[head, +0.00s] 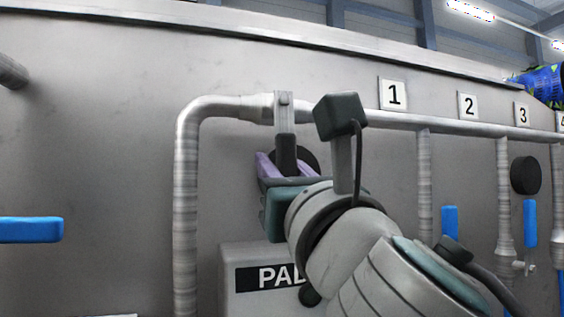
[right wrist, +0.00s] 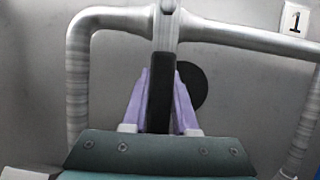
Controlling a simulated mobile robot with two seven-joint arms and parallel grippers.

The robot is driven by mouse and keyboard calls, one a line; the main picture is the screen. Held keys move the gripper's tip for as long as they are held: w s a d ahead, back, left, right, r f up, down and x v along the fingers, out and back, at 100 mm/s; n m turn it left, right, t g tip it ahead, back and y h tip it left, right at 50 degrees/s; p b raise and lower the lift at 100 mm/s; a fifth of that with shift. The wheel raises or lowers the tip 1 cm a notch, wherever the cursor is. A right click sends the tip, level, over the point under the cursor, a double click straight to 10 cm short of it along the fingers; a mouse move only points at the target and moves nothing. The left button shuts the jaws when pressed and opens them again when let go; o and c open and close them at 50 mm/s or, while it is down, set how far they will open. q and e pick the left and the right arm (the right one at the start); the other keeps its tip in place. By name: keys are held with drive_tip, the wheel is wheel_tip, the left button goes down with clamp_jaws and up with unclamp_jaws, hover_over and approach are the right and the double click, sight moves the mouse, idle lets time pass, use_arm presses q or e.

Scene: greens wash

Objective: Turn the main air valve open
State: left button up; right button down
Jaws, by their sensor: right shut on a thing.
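The main air valve sits on the grey pipe (head: 225,106) near its left bend. Its lever has a metal upper part (head: 284,112) and a black grip (head: 286,154), and it hangs straight down, across the pipe. My right gripper (right wrist: 160,100) has its purple fingers on both sides of the black grip (right wrist: 160,92) and is shut on it. In the head view my right gripper (head: 277,166) and wrist hide the lever's lower end. My left gripper is not in view.
Number plates 1 (head: 393,94), 2 (head: 468,105) and 3 (head: 522,114) mark drop pipes on the right, with blue handles (head: 450,222) below. Another blue handle (head: 30,230) is at far left.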

drive_tip(key=n+p, duration=0.1)
drive_tip(key=d+n+y+p, duration=0.1)
drive_tip(key=n, duration=0.1)
drive_tip(key=d+n+g+y, duration=0.1)
drive_tip(key=shift+w+r+n+p, duration=0.3)
drive_tip(key=shift+w+n+p, duration=0.05)
drive_tip(key=shift+n+p, duration=0.05)
drive_tip(key=shift+w+d+r+n+g+y+p, duration=0.1)
drive_tip(key=shift+d+n+g+y+p, duration=0.25)
drive_tip(key=shift+n, duration=0.4)
drive_tip(key=shift+w+d+r+n+g+y+p, duration=0.1)
drive_tip(key=shift+d+r+n+g+y+p, duration=0.2)
drive_tip(key=shift+n, duration=0.5)
drive_tip(key=shift+w+d+f+n+g+y+p, duration=0.15)
drive_tip(key=shift+n+y+p, duration=0.3)
drive_tip(key=shift+n, duration=0.3)
drive_tip(key=shift+s+r, duration=0.1)
drive_tip(key=c, duration=0.7)
unclamp_jaws()
drive_tip(key=shift+b+v, duration=1.1)
drive_tip(key=shift+v, duration=3.9)
